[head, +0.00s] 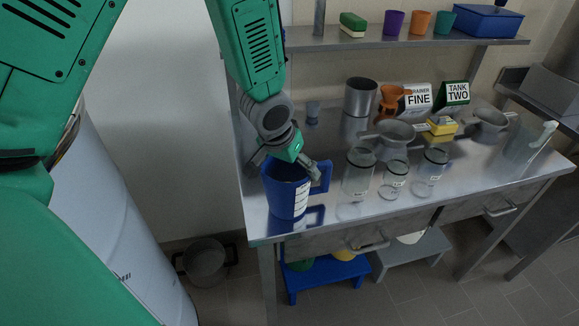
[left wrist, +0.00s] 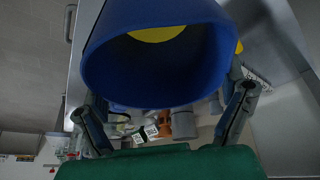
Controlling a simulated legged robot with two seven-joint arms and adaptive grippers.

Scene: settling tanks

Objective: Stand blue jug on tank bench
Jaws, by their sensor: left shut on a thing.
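The blue jug (head: 286,194) is upright at the left front corner of the steel tank bench (head: 330,222). It has a white marked strip on its side and a handle on the right. My left gripper (head: 287,164) is shut on the jug near its rim, from above. In the left wrist view the jug (left wrist: 158,75) fills the upper middle between the two fingers, with a yellow patch at its opening. The jug's reflection shows on the bench just below it; I cannot tell whether its base touches. My right gripper is not in view.
Glass jars (head: 358,176) stand right of the jug. Behind are a steel beaker (head: 360,97), an orange funnel (head: 391,99), a FINE sign (head: 418,97) and a TANK TWO sign (head: 456,94). A shelf (head: 400,41) runs above. A blue step stool (head: 325,277) is below.

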